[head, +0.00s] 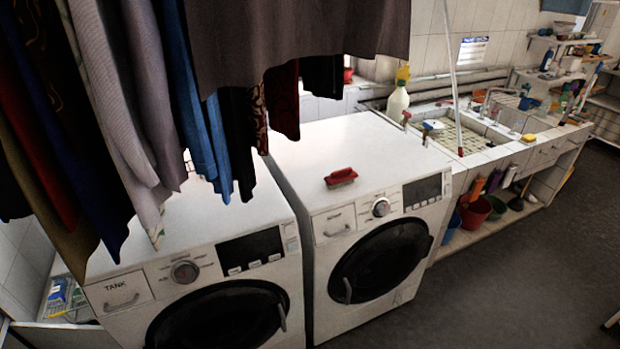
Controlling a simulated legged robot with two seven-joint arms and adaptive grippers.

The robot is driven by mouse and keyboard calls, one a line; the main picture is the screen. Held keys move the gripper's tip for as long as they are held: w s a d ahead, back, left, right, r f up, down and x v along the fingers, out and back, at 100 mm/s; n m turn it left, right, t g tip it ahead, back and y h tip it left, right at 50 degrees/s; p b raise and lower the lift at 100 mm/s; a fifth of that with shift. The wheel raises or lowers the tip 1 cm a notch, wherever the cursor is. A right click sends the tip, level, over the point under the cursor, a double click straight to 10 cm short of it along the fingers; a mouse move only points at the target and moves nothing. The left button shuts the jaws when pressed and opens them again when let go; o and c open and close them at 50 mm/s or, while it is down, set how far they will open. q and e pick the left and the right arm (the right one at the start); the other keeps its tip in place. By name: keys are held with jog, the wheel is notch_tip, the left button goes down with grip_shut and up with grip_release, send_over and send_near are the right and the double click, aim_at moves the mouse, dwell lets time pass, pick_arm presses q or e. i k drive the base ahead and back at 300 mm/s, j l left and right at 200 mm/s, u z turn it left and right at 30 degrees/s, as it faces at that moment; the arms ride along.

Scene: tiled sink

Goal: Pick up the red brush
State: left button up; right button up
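The red brush (341,177) lies on the white top of the right washing machine (330,143), near its front edge and above the detergent drawer. Its red handle side faces up. Nothing touches it from above. Neither of my grippers shows in the head view, so I cannot see their state or where they are relative to the brush.
Clothes (120,90) hang over the left washing machine (215,235) and partly over the back of the right one. A pale bottle (398,101) stands behind the right machine. A tiled sink (455,138) is to the right. Grey floor (500,275) in front is open.

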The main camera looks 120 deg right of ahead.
aim_at(336, 178)
jog(key=k+z, duration=0.1)
jog(key=z, duration=4)
jog(key=i+l+u, duration=0.1)
jog(key=l+u, duration=0.25)
jog(key=i+l+u, duration=0.1)
jog(key=l+u, duration=0.15)
jog(key=u, duration=0.15)
